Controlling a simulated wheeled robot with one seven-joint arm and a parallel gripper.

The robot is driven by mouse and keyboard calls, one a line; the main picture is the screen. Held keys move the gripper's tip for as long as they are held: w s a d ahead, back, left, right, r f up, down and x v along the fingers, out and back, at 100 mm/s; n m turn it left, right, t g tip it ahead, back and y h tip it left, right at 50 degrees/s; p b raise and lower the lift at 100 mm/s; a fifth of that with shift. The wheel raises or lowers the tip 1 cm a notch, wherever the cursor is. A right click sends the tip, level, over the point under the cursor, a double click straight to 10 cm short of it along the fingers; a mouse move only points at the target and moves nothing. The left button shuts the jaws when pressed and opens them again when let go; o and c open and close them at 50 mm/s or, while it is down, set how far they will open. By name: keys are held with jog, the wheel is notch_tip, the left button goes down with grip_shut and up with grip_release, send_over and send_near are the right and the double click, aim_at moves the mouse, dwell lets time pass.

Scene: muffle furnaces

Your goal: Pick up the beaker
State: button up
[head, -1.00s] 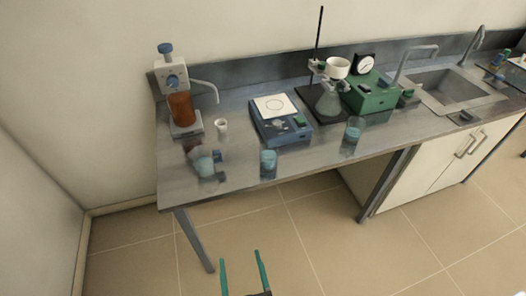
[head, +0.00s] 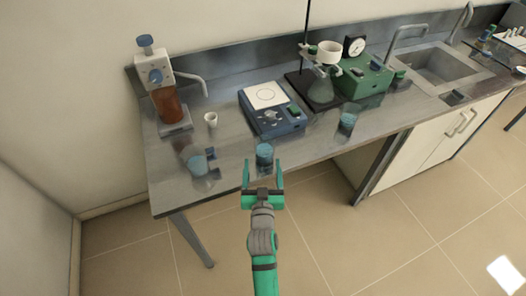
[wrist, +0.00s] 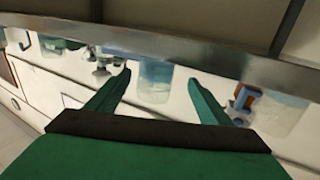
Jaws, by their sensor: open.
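A clear beaker with blue liquid (head: 264,155) stands upright at the front edge of the bench. My gripper (head: 263,168) is open and empty, pointing at this beaker from the front, its fingers spread to either side. In the wrist view the beaker (wrist: 154,84) shows between the two green fingertips (wrist: 159,77), its top cut across by the bench-edge band. I cannot tell whether the fingertips reach around it; no contact shows. Similar blue-filled vessels stand to the left (head: 197,165) and right (head: 347,123).
Behind the beaker is a blue balance-like device (head: 272,118). A bottle-top dispenser with brown liquid (head: 167,105) and a small white cup (head: 211,120) stand left. A flask on a stand (head: 320,87), green device (head: 364,76) and sink (head: 440,68) are right.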

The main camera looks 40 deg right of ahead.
aim_at(264, 145)
jog(key=shift+x, duration=0.95)
jog(key=x, duration=0.4)
jog(key=shift+s+d+r, duration=0.15)
jog(key=shift+s+d, duration=0.05)
jog(key=shift+d, duration=0.1)
jog(key=shift+w+d, duration=0.2)
jog(key=shift+w, duration=0.2)
jog(key=c, duration=1.2)
